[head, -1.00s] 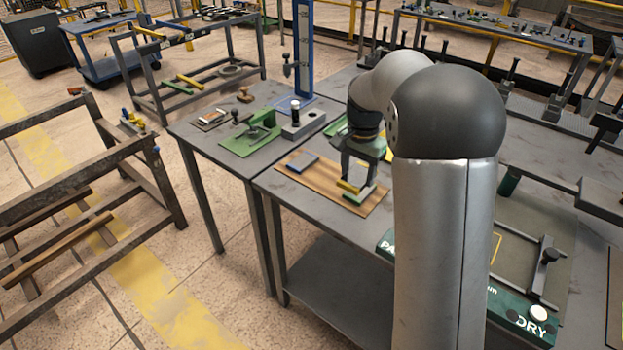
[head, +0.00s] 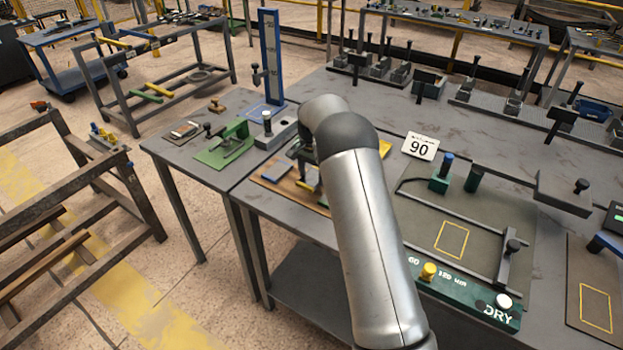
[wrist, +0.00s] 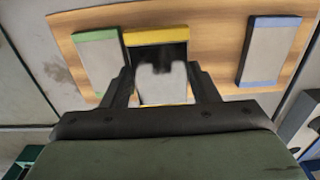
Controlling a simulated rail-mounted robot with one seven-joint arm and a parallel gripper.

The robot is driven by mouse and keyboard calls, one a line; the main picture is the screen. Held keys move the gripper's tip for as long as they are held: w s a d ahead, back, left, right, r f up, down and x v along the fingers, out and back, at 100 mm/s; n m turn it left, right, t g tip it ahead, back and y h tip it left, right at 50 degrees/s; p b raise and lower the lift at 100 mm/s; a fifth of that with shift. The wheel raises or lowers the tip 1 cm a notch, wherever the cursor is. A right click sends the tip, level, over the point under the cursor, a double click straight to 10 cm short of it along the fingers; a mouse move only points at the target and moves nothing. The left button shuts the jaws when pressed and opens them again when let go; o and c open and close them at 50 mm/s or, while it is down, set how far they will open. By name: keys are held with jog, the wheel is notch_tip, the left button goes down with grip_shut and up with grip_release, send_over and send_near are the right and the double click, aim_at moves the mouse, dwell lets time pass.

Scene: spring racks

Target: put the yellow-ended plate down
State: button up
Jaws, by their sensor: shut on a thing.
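The yellow-ended plate (wrist: 157,37) is in the middle of the wrist view, its yellow end across the top. My gripper (wrist: 162,78) has its dark fingers on either side of it and is shut on it. The plate is over the wooden board (wrist: 215,48); I cannot tell whether it touches it. The green-ended plate (wrist: 97,62) lies to its left and the blue-ended plate (wrist: 268,50) to its right, both on the board. In the head view my arm hides most of the gripper and of the held plate; the board (head: 284,187) shows beside it.
A green fixture (head: 228,146) and a grey block with a black knob (head: 272,135) stand on the table behind the board. A mat with a green base marked DRY (head: 465,295) lies right of my arm.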

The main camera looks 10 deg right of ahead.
aim_at(311, 177)
jog(key=shift+w+f, duration=0.3)
jog(key=shift+f, duration=0.15)
jog(key=shift+f+p, duration=0.4)
jog(key=shift+f, duration=0.95)
jog(key=shift+f, duration=0.25)
jog(key=o, duration=1.2)
jog(key=shift+r, duration=0.1)
